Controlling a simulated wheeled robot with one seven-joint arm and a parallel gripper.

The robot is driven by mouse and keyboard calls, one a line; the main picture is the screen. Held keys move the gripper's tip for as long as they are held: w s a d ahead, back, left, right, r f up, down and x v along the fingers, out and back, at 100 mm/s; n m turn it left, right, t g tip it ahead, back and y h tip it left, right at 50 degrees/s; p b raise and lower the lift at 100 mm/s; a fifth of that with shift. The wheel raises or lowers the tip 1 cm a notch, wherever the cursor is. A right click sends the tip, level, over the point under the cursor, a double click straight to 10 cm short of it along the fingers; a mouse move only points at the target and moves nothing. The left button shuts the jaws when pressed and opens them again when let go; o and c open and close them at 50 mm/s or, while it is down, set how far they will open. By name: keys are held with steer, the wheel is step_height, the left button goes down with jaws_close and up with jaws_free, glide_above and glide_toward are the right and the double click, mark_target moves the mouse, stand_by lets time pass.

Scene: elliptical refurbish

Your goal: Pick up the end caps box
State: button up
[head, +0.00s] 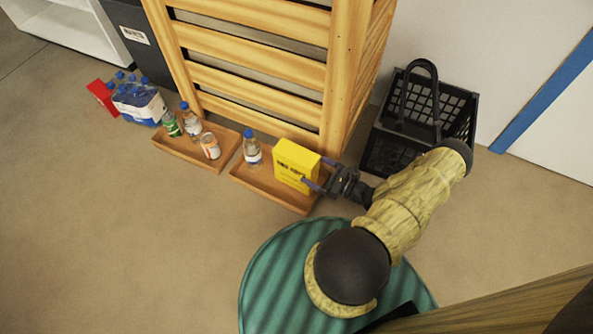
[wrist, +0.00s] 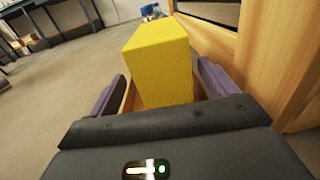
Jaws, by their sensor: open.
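The end caps box is most likely the yellow box (head: 297,166) with dark print, though the print is too small to read. It stands upright at the right end of a wooden tray (head: 265,187) on the floor. My gripper (head: 317,174) reaches it from the right, its purple fingers open on either side of the box. In the wrist view the yellow box (wrist: 159,62) fills the middle, between the two spread fingers of my gripper (wrist: 160,95). I cannot tell whether the fingers touch it.
A bottle (head: 252,150) shares the tray. A second tray (head: 222,161) to the left holds bottles and a can (head: 210,147). A slatted wooden crate (head: 260,55) rises close behind, and a black basket (head: 420,120) stands to the right.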

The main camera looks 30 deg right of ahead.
mark_target(296, 168)
steer(key=shift+w+a, duration=0.1)
steer(key=shift+w, duration=0.1)
steer(key=b+x, duration=0.4)
steer(key=shift+w, duration=0.25)
steer(key=shift+w+a+r, duration=0.15)
steer(key=shift+w+a, duration=0.05)
steer(key=shift+w, duration=0.2)
steer(key=shift+c, duration=0.5)
steer(key=c, duration=1.6)
steer(key=shift+r, duration=0.1)
steer(key=shift+c, duration=0.2)
